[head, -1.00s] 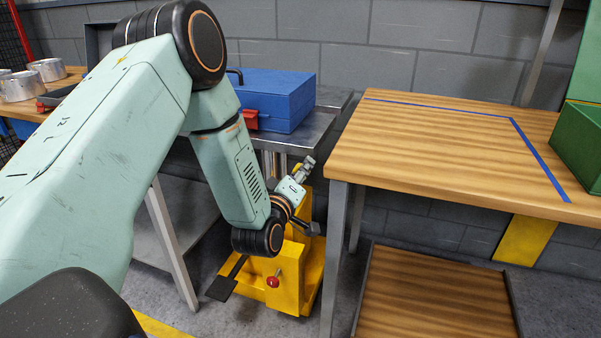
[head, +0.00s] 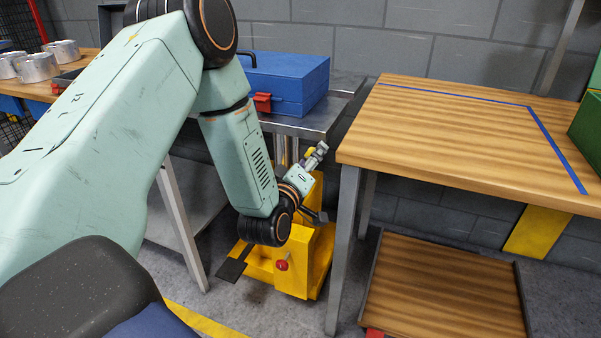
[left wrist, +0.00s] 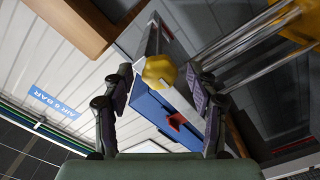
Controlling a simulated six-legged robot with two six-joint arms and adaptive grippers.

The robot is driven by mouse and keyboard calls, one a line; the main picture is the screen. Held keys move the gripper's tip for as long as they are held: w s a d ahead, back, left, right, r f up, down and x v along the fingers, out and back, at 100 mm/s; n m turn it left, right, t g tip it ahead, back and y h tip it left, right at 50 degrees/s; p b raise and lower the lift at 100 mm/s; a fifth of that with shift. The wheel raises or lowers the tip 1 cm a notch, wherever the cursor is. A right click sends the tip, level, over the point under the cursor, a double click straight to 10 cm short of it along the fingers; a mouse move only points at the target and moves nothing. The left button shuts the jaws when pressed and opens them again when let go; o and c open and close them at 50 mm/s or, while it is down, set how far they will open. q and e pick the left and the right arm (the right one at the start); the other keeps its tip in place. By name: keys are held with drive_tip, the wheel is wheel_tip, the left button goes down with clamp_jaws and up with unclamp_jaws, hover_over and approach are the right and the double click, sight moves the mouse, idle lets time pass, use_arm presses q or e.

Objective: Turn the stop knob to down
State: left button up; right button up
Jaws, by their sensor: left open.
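A yellow machine (head: 318,262) stands on the floor between two tables, with a red round knob (head: 282,265) on its front. My left gripper (head: 318,154) is above the machine's upper part, beside the metal table. In the left wrist view my left gripper (left wrist: 160,98) is open, its two dark fingers spread. A yellow faceted knob (left wrist: 159,70) shows between and beyond the fingertips; I cannot tell whether they touch it. A small yellow part also shows by the gripper in the head view. I cannot tell which knob is the stop knob. My right gripper is out of view.
A blue box (head: 289,78) with a red latch sits on the metal table (head: 352,88). A wooden workbench (head: 460,135) is close on the right, its leg beside the machine. A low wooden platform (head: 440,290) stands below it. A dark pedal (head: 231,270) is at the machine's foot.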

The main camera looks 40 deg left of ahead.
use_arm(q)
drive_tip(key=v, duration=1)
drive_tip(key=shift+s, duration=0.2)
